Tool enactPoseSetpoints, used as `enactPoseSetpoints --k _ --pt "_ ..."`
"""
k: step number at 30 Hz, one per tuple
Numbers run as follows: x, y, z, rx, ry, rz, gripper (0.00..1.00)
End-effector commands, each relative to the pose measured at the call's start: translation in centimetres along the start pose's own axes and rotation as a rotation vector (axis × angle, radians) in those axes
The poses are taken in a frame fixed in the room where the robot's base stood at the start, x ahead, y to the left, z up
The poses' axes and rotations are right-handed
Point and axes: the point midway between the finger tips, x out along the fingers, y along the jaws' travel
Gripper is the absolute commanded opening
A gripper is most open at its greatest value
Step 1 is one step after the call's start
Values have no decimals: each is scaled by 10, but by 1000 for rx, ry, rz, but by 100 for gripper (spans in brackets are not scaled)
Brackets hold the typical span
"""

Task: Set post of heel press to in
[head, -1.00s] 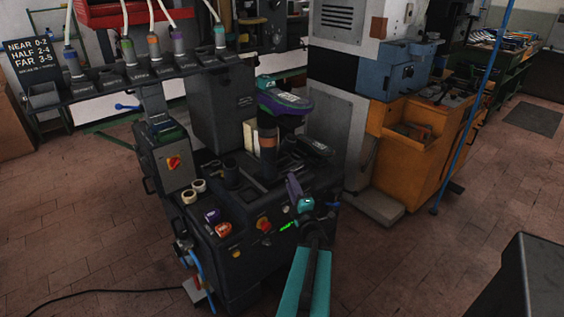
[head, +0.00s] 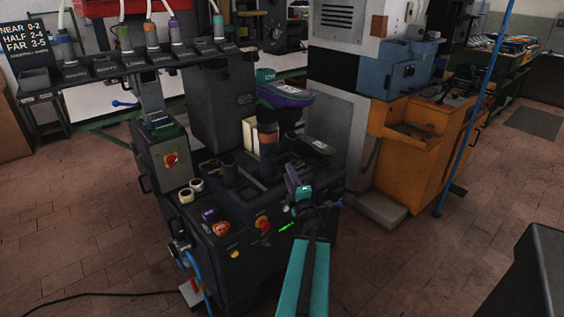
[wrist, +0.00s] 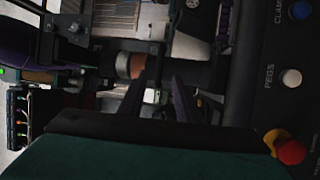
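The heel press (head: 215,245) is a dark machine in the middle of the head view. An upright cylinder with a copper-brown band (head: 267,138), which looks like its post, stands on its top under a purple and teal piece (head: 285,96). The banded cylinder lies sideways in the wrist view (wrist: 130,65), just beyond my fingers. My gripper (head: 293,182) is over the press's front right part, nearer the camera than the cylinder. In the wrist view my two dark purple fingers (wrist: 158,100) stand apart with a gap between them. I see nothing held. Any contact with the press is unclear.
The wrist view shows a blue button (wrist: 300,10), a white button (wrist: 291,78) labelled PEGS and a red knob (wrist: 290,151). A tool rack (head: 130,65) hangs over the press's left. An orange cabinet (head: 410,165) stands right.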

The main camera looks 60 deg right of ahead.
Motion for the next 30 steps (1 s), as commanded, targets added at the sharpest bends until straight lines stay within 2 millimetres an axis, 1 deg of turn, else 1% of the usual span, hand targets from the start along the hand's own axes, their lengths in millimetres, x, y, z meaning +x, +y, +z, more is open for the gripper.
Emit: enactPoseSetpoints --k 2,23,25,30 --pt "2 -4 0 -1 1 0 31" --pt "22 -3 0 -1 -2 2 31" --pt "31 0 1 -1 -1 1 31" --pt "48 1 1 0 -2 1 31"
